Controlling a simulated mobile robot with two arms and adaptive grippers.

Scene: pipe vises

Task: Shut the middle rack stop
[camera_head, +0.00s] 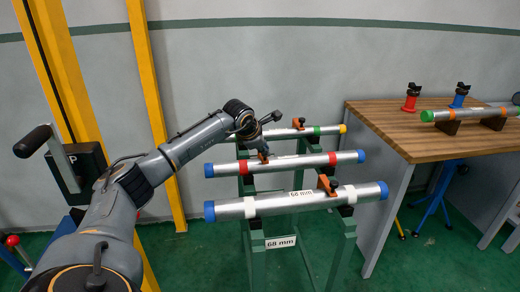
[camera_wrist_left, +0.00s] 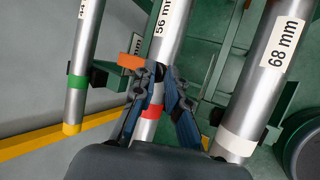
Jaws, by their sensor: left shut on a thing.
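The middle rack stop is a small orange piece (camera_wrist_left: 131,62) at the middle pipe. In the head view, a bit of its orange (camera_head: 263,156) shows under my left gripper (camera_head: 262,148). In the left wrist view, my left gripper (camera_wrist_left: 157,82) is shut on it, with an orange end sticking out to the left of the fingers. The fingers hide the rest, so I cannot tell its exact angle. The middle pipe (camera_head: 290,163), marked 56 mm in the wrist view, has red bands and blue ends. My right gripper is not in view.
The green rack (camera_head: 256,262) also carries a front 68 mm pipe (camera_head: 290,200) with its orange stop (camera_head: 327,184) and a back pipe (camera_head: 288,133) with another orange stop (camera_head: 298,123). A wooden bench (camera_head: 405,135) stands at right, and yellow posts (camera_head: 150,90) stand at left.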

